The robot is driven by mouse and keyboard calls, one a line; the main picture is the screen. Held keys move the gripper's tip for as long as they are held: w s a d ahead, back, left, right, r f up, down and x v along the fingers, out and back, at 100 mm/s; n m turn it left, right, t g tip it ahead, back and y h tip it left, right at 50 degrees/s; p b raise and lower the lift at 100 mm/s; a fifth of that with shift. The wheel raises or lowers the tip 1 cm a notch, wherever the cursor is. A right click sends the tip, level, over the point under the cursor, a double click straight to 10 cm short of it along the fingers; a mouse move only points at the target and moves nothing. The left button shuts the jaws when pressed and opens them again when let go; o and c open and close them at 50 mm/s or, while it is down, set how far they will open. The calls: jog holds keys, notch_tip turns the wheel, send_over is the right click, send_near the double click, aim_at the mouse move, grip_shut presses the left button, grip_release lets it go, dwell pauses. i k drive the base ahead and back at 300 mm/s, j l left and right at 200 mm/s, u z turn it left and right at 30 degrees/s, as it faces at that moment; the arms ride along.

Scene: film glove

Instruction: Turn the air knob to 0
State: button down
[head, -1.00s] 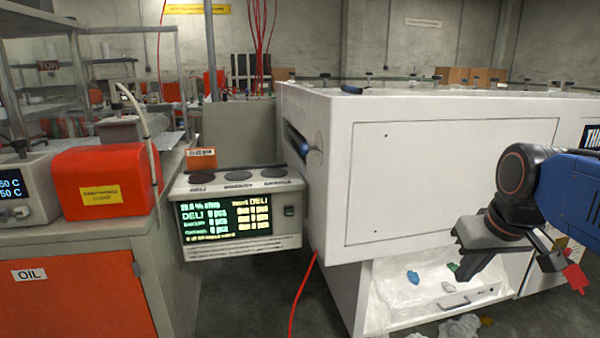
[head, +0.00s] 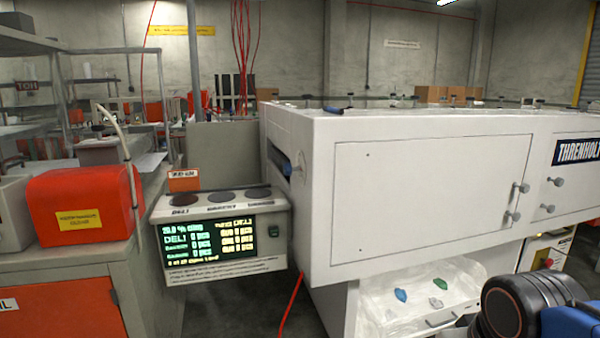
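Several grey knobs stick out of the front of the large white machine (head: 430,200) in the head view. Two sit at the right edge of its front panel, an upper one (head: 523,187) and a lower one (head: 513,216). Two more are farther right, an upper one (head: 556,181) and a lower one (head: 547,208). I cannot read any label that tells which is the air knob, nor its setting. Part of my black and blue arm shows at the bottom right, below the knobs and apart from them. My gripper's fingers are outside the picture.
A display unit (head: 222,240) with three dark discs on top stands left of the machine. A red box (head: 85,205) sits on the left bench. A red hose (head: 290,303) hangs between. A clear-lined bin (head: 470,272) holding small coloured pieces is under the machine.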

aim_at(288, 168)
jog(key=i+j+u, duration=0.1)
jog(key=j, duration=0.25)
jog(key=i+j+u, duration=0.1)
jog(key=j, duration=0.25)
jog(key=i+j, duration=0.2)
jog(key=j, duration=0.15)
jog(key=i+j+u, duration=0.15)
jog(key=j, duration=0.2)
